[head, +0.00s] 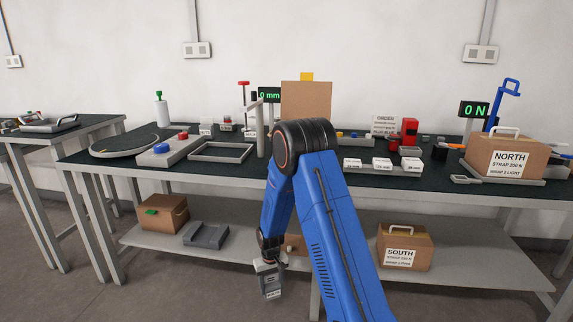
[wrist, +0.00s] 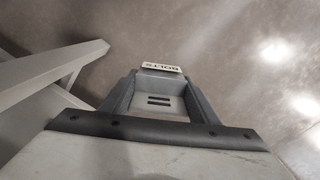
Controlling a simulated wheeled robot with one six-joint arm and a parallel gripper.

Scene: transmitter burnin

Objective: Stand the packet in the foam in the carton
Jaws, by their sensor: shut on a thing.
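My gripper (head: 269,281) hangs low in front of the bench, left of my blue arm, pointing down. It is shut on a small packet (head: 274,293) with a white label. In the wrist view the gripper (wrist: 160,80) holds the packet at its fingertips, and the label (wrist: 160,67) reads BOLTS. Most of the packet is hidden. A brown carton (head: 170,219) with a green piece at its top stands on the lower shelf at left. Another brown carton (head: 294,243) is partly hidden behind my arm. I cannot make out foam in either.
The lower shelf (head: 345,262) also bears a grey tray (head: 206,234) and a closed SOUTH carton (head: 405,253). A NORTH carton (head: 503,157) is on the crowded green bench top (head: 440,181). A grey table leg (wrist: 60,66) is near the gripper. The floor in front is clear.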

